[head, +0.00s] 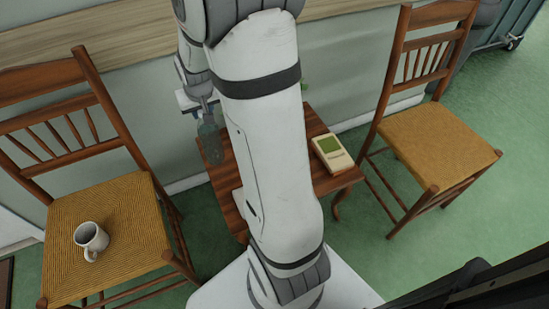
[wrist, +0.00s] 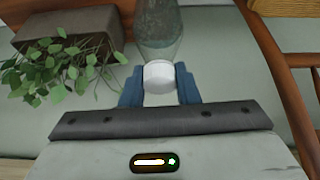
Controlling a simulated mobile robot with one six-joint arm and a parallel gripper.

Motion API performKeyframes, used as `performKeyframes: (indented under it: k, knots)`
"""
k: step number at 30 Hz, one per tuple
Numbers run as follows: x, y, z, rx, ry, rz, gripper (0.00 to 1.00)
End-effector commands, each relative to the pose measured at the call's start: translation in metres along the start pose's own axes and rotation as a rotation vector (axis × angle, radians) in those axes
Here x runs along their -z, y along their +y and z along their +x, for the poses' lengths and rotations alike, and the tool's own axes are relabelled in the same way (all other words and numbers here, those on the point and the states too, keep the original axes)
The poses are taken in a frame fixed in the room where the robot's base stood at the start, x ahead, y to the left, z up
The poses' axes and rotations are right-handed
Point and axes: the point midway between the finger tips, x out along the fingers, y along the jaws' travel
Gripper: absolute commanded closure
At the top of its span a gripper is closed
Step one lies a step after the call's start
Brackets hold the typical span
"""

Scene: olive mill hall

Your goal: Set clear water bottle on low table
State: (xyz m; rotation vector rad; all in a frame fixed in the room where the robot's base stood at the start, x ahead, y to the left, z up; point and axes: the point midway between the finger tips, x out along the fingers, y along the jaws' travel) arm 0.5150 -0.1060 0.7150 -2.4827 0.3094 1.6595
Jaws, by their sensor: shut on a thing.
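The clear water bottle (head: 208,139) hangs upright below my gripper (head: 203,104) at the left edge of the low table in the head view. In the wrist view, the blue fingers of my gripper (wrist: 158,82) are shut on its white cap (wrist: 158,76), and its body (wrist: 159,32) runs out of the top of the frame. The low table (head: 223,183) is dark wood and partly hidden behind my arm. I cannot tell whether the bottle's base touches the tabletop.
A leafy plant in a grey-brown box (wrist: 70,65) shows in the wrist view. Chairs stand left (head: 110,225) and right (head: 440,140); the left one bears a white mug (head: 91,237).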

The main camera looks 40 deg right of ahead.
Motion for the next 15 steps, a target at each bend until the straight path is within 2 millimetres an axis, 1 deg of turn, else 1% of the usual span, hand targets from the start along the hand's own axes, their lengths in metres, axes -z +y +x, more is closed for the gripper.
performKeyframes:
  k: [1, 3, 6, 9, 11, 15]
  knots:
    - [-0.001, 0.013, -0.001, -0.012, 0.005, 0.027, 1.00]
    - [-0.002, 0.026, -0.005, -0.024, 0.004, 0.056, 1.00]
    - [-0.003, 0.038, -0.009, -0.036, 0.003, 0.085, 1.00]
    - [-0.005, 0.045, -0.009, -0.044, 0.002, 0.102, 1.00]
    - [-0.008, 0.047, -0.004, -0.045, 0.001, 0.106, 1.00]
    - [-0.019, 0.047, 0.021, -0.046, -0.002, 0.106, 1.00]
